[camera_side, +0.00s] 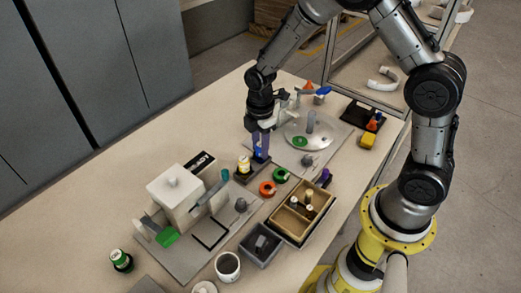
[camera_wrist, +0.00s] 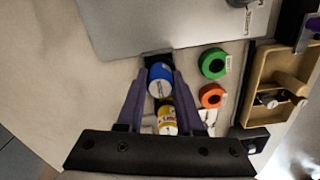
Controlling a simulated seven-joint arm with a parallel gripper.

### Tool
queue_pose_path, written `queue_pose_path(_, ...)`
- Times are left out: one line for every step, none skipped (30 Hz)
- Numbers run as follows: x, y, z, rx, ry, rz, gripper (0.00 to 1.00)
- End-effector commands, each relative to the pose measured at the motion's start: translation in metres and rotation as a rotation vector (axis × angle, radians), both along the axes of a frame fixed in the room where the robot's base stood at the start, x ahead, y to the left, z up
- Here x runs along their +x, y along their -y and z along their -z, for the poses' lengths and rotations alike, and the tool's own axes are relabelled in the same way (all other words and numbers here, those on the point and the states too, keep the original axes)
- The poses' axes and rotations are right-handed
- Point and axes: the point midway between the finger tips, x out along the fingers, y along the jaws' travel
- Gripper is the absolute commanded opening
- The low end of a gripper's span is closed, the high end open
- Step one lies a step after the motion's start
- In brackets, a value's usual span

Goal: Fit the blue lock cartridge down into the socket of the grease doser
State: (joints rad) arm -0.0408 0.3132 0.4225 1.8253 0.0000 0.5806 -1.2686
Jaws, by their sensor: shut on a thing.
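The blue lock cartridge (camera_wrist: 160,78) is a short cylinder with a pale-topped rim, between my gripper's two purple fingers. My gripper (camera_side: 260,150) is shut on it, pointing down at a small dark holder (camera_side: 258,168). The cartridge also shows low between the fingers in the side view (camera_side: 258,155). Whether its base still sits in the holder cannot be told. A yellow-and-white cartridge (camera_wrist: 166,117) stands close beside it. I cannot tell for certain which fixture is the grease doser; a white block-shaped unit (camera_side: 174,195) stands on a grey plate at left. No socket opening is clear.
Green (camera_wrist: 213,63) and orange (camera_wrist: 210,96) rings lie beside the holder. A wooden divided box (camera_side: 302,213), a grey bin (camera_side: 260,245) and a cup (camera_side: 228,267) stand near the front. A grey disc (camera_side: 309,131) with an upright post is on a plate behind.

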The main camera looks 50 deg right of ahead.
Motion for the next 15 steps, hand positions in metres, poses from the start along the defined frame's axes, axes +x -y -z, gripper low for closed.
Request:
queue_pose_path(0.000, 0.000, -0.001, 0.000, 0.001, 0.000, 0.00)
queue_pose_path(0.000, 0.000, -0.002, 0.000, 0.001, 0.000, 0.00)
queue_pose_path(0.001, 0.000, -0.003, 0.000, 0.002, 0.000, 0.00)
queue_pose_path(0.001, 0.000, -0.005, 0.000, 0.003, 0.000, 0.00)
queue_pose_path(0.001, 0.000, -0.006, 0.000, 0.003, 0.000, 0.00)
queue_pose_path(0.001, 0.000, -0.010, 0.000, 0.004, 0.000, 0.00)
queue_pose_path(0.001, 0.000, -0.012, 0.000, 0.004, 0.000, 0.00)
queue_pose_path(0.001, 0.000, -0.015, 0.000, 0.004, 0.000, 0.00)
queue_pose_path(0.001, 0.000, -0.021, 0.000, 0.005, 0.000, 0.00)
queue_pose_path(0.001, 0.000, -0.025, 0.000, 0.004, 0.000, 0.00)
queue_pose_path(0.001, 0.000, -0.031, 0.000, 0.006, 0.000, 0.00)
queue_pose_path(-0.003, 0.000, -0.037, 0.000, 0.004, 0.000, 0.00)
queue_pose_path(-0.007, 0.000, -0.042, 0.001, 0.005, 0.000, 0.00)
queue_pose_path(-0.012, 0.000, -0.047, 0.001, 0.005, 0.000, 0.00)
queue_pose_path(-0.019, 0.001, -0.056, 0.000, 0.006, 0.000, 0.00)
